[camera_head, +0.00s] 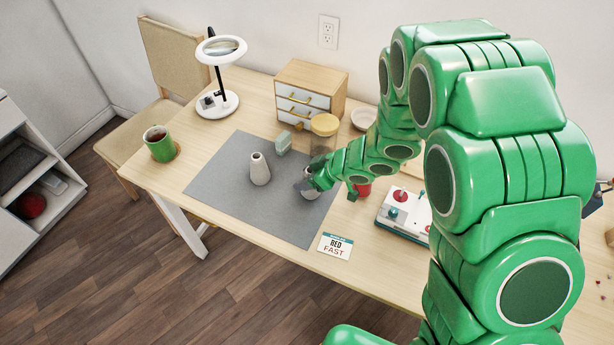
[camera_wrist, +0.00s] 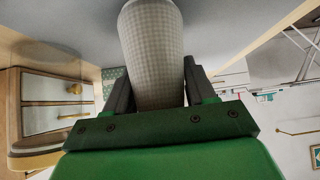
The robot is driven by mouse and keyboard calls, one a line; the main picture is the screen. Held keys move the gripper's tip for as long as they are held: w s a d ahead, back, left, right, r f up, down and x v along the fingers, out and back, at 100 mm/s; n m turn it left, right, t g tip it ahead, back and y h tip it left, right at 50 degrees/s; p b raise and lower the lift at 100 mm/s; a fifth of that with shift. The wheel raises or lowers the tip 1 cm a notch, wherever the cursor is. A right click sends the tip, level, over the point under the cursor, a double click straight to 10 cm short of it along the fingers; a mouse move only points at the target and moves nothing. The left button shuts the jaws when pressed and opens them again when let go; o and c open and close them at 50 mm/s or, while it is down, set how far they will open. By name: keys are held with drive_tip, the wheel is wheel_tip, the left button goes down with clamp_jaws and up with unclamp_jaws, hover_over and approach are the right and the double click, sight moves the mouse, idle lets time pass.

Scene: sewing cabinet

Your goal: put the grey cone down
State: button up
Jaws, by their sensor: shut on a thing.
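My gripper (camera_head: 313,183) is low over the right part of the dark grey mat (camera_head: 222,180). It is shut on a grey cone (camera_head: 310,192), partly hidden by my gripper in the head view. In the wrist view the grey cone (camera_wrist: 153,52) is large and pale with a fine grid texture, between the two fingers (camera_wrist: 155,90). I cannot tell whether its base touches the mat. A second pale cone (camera_head: 260,169) with a small dark hole on top stands upright on the mat, left of my gripper and apart from it.
A red thing (camera_head: 363,190) and a joystick box (camera_head: 405,212) are to the right. A "RED FAST" card (camera_head: 335,246) lies in front. The mat's left and front are clear.

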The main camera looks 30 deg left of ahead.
drive_tip(key=shift+f, duration=0.1)
drive_tip(key=o, duration=1.1)
drive_tip(key=shift+c, duration=0.2)
drive_tip(key=v, duration=1.2)
drive_tip(key=shift+c, duration=0.3)
